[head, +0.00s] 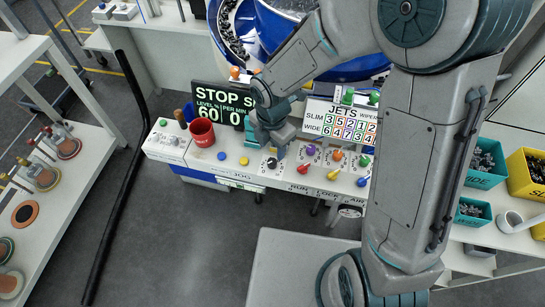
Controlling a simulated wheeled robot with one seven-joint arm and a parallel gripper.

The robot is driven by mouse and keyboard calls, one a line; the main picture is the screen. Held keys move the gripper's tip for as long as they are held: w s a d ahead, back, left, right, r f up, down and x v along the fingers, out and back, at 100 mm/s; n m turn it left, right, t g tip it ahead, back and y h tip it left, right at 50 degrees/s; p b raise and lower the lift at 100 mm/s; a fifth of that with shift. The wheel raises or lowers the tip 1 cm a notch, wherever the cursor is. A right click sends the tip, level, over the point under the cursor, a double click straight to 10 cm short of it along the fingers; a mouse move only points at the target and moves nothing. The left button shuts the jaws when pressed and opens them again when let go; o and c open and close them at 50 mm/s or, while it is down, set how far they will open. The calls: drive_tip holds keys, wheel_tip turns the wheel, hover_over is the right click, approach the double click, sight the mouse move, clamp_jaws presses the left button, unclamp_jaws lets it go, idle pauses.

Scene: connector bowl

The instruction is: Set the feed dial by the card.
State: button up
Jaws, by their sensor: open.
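My gripper (273,146) is above the white control panel (233,171), pointing down, open. Just below its fingertips is a dark dial (271,163) on a pale round plate. Its pointer setting is too small to read, and I cannot tell whether the fingers touch it. I cannot read a label naming it the feed dial. A white card (343,120) headed JETS stands behind the panel, with SLIM and WIDE rows of coloured numbers. A dark display (222,106) reads STOP, LEVEL 60 and 0 per minute, partly covered by my arm.
On the panel are a red mug (202,132), blue and yellow buttons, and several coloured knobs, including a purple knob (311,150) and red lever (304,170). A blue bowl (262,35) is behind. Teal bins (484,165) stand at right, a shelf (82,150) at left.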

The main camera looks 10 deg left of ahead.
sight(272, 161)
wheel_tip(272, 161, down, 7)
idle(0.3)
drive_tip(key=shift+c, duration=0.3)
drive_tip(key=c, duration=0.9)
